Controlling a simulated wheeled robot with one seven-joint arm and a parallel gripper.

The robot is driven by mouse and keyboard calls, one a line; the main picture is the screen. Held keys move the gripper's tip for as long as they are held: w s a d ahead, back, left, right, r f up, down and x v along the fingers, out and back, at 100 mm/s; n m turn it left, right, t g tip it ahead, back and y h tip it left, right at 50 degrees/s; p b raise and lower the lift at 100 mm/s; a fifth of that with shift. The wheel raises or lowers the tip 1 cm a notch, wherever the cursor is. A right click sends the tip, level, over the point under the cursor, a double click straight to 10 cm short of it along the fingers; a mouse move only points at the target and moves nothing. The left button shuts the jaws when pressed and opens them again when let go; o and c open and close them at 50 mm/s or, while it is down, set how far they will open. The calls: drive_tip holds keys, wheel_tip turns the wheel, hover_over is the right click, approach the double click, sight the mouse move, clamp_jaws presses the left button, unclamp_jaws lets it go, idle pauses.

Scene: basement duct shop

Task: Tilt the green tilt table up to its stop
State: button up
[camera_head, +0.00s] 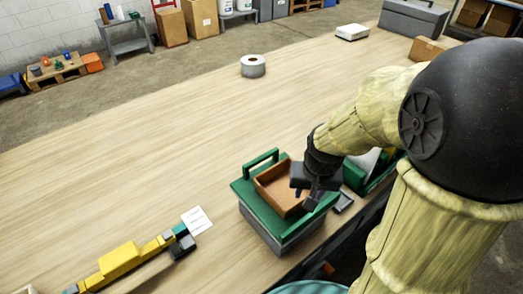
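The green tilt table (243,192) stands near the front edge of the bench. Its green top sits on a grey base (262,232), and a green bar handle (262,158) rises at its far edge. The top looks level or nearly so. An open brown tray (268,186) lies on it. My gripper (312,203) is dark and points down over the tray's right side. I cannot tell whether it touches the tray or the table. Its fingers are small and dark, and their opening is unclear. My arm comes in from the right.
Another green object with a pale panel (368,160) stands right of the table, partly behind my arm. A small dark block (343,202) lies between them. A yellow tool (120,260) and white card (197,220) lie left. A tape roll (253,66) stands farther back. The bench middle is clear.

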drive_tip(key=w+a+r+m+g+p, duration=0.1)
drive_tip(key=w+a+r+m+p, duration=0.4)
drive_tip(key=w+r, duration=0.5)
wheel_tip(320, 180, up, 3)
drive_tip(key=m+g+p, duration=0.1)
drive_tip(key=m+p, duration=0.2)
drive_tip(key=m, duration=0.1)
hover_over(261, 157)
drive_tip(key=shift+f, duration=0.2)
wheel_tip(261, 157, down, 18)
drive_tip(key=p, duration=0.4)
drive_tip(key=shift+r, duration=0.25)
clamp_jaws()
